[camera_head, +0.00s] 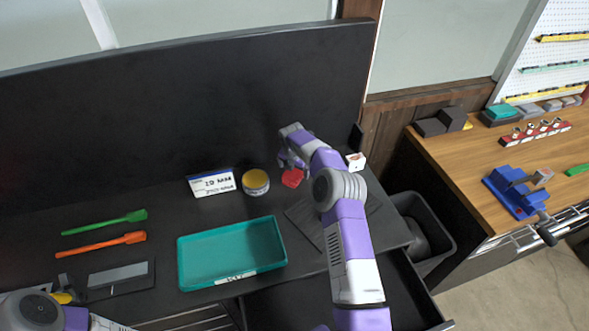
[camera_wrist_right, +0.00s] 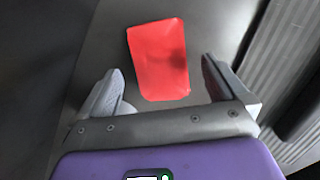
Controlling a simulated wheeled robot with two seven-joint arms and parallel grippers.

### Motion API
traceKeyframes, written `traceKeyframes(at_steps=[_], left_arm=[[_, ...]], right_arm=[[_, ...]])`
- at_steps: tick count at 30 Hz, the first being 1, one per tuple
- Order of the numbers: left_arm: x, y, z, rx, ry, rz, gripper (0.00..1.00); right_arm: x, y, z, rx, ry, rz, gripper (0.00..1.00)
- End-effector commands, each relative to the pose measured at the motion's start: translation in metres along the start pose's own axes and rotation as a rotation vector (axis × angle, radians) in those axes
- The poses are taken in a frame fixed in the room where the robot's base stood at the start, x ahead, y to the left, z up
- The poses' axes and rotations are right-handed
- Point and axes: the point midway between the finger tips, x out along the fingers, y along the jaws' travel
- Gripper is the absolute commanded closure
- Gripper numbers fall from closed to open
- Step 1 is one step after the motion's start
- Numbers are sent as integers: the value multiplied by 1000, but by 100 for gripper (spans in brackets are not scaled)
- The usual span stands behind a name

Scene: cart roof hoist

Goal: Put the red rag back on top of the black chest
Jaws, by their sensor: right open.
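The red rag (camera_head: 292,178) lies flat on the black top of the chest (camera_head: 150,210), toward the back, between a round tin and my right arm. In the right wrist view the red rag (camera_wrist_right: 158,60) shows as a flat red piece ahead of and between the fingers. My right gripper (camera_head: 288,161) is open, just behind and above the rag; its two fingers also show apart in the wrist view (camera_wrist_right: 164,88), with nothing held. Part of my left arm shows at the bottom left; its gripper fingers are not clearly seen.
A yellow-lidded tin (camera_head: 255,182) and a small sign (camera_head: 212,182) stand left of the rag. A teal tray (camera_head: 232,252) is in front. Green (camera_head: 105,222) and orange scrapers (camera_head: 100,244) lie left. A tall black panel (camera_head: 190,110) rises behind. An open drawer (camera_head: 300,305) sits below.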

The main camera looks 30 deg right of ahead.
Motion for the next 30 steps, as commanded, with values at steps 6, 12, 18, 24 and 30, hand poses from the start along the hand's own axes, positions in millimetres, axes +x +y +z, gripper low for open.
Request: traceKeyframes(at_steps=[6,12,18,24,30], left_arm=[[-29,11,1,0,0,0,45],[-42,16,2,0,0,0,45],[-45,17,2,0,0,0,45],[-44,16,2,0,0,0,45],[-41,15,2,0,0,0,45]], right_arm=[[-57,1,2,-1,-2,1,1],[-85,0,1,0,-1,0,1],[-93,0,0,0,0,0,1],[-93,0,0,0,0,0,1],[-86,0,0,0,0,0,1]])
